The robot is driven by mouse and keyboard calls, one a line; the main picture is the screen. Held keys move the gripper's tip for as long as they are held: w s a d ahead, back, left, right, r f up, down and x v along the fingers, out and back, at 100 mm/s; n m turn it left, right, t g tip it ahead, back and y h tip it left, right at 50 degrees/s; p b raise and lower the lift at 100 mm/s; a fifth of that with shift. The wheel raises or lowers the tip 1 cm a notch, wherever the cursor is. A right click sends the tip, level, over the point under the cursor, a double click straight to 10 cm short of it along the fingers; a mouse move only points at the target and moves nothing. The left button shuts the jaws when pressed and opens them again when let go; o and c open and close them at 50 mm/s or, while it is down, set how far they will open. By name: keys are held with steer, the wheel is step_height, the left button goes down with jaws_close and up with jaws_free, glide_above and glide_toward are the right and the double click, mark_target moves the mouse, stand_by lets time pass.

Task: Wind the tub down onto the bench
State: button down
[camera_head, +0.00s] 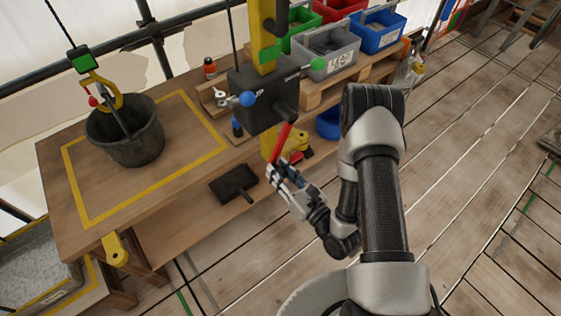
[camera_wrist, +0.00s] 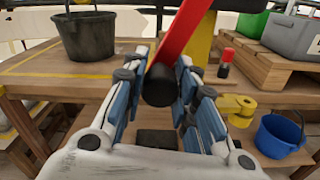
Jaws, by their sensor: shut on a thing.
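The black tub (camera_head: 126,135) hangs from a yellow hook (camera_head: 97,92) on a line, upright over the yellow-outlined area of the wooden bench (camera_head: 180,178). It also shows in the wrist view (camera_wrist: 84,36). I cannot tell whether its base touches the bench. The dark winch box (camera_head: 262,97) sits on a yellow post, with a red crank arm (camera_head: 281,142) pointing down. My gripper (camera_head: 284,172) is shut on the crank's black grip (camera_wrist: 159,86), with blue finger pads on both sides in the wrist view.
A pallet with grey, blue, red and green bins (camera_head: 380,33) stands at the bench's back right. A blue bucket (camera_wrist: 279,135) sits below right. A yellow bracket (camera_head: 115,249) is on the front edge.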

steer(key=shift+r, duration=0.25)
steer(key=c, duration=1.3)
jaws_free()
steer(key=shift+a+f, duration=0.1)
steer(key=shift+f, duration=0.05)
